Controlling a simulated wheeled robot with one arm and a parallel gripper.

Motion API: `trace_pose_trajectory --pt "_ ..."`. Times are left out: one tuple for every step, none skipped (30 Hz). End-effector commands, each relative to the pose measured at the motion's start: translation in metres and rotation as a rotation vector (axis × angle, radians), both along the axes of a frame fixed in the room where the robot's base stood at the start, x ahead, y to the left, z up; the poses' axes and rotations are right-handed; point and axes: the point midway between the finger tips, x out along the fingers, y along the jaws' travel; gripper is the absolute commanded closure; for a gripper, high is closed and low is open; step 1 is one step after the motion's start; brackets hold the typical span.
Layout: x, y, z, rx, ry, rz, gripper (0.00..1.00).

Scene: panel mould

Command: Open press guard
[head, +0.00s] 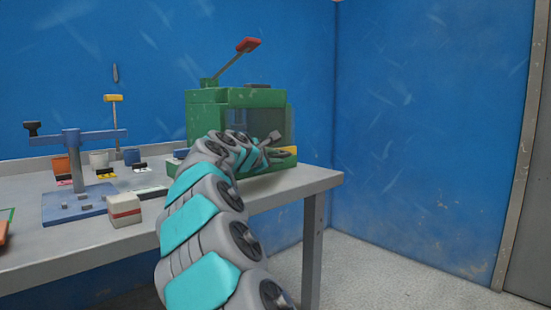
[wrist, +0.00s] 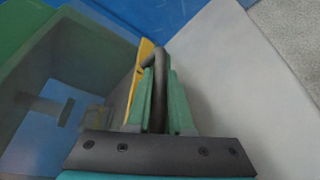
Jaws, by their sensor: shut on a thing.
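The green press (head: 203,115) stands at the bench's right end, with a red-tipped lever (head: 247,45) sloping up to the right. Its guard (head: 288,122) is a see-through panel at the press front, with a yellow strip (head: 290,151) low down. In the wrist view, the guard's grey bar handle (wrist: 158,90) runs between the two green fingers of my gripper (wrist: 160,105). My gripper is shut on that handle, with the yellow strip (wrist: 137,82) just left of it. My arm hides part of the press front. How far the guard stands open is hard to tell.
The grey bench (head: 90,262) carries a blue fixture (head: 75,200) with a T-shaped top, a red-and-white block (head: 124,209) and several small cups at the back. A blue wall (head: 430,130) closes the right side. Floor (head: 400,275) is clear right of the bench.

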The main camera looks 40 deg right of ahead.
Motion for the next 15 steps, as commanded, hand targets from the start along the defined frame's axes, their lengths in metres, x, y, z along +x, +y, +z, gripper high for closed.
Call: trace_pose_trajectory --pt "0.0 0.0 0.0 0.001 0.0 -0.001 1.0" --pt "0.0 0.0 0.0 0.001 0.0 -0.001 1.0" --pt "0.0 0.0 0.0 0.001 0.0 -0.001 1.0" --pt "0.0 0.0 0.0 0.001 0.0 -0.001 1.0" --pt "0.0 0.0 0.0 0.001 0.0 -0.001 1.0" --pt "0.0 0.0 0.0 0.001 0.0 -0.001 1.0" --pt "0.0 0.0 0.0 0.001 0.0 -0.001 1.0" --pt "0.0 0.0 0.0 0.001 0.0 -0.001 1.0" --pt "-0.001 0.0 0.0 0.001 0.0 -0.001 1.0" --pt "-0.001 0.0 0.0 0.001 0.0 -0.001 1.0" --pt "-0.002 0.0 0.0 0.001 0.0 -0.001 1.0" --pt "-0.004 0.0 0.0 0.001 0.001 -0.002 1.0" --pt "-0.006 -0.001 0.0 0.002 0.001 -0.002 1.0" --pt "-0.008 -0.001 0.0 0.002 0.002 -0.004 1.0" --pt "-0.012 -0.001 0.0 0.002 0.002 -0.005 1.0"
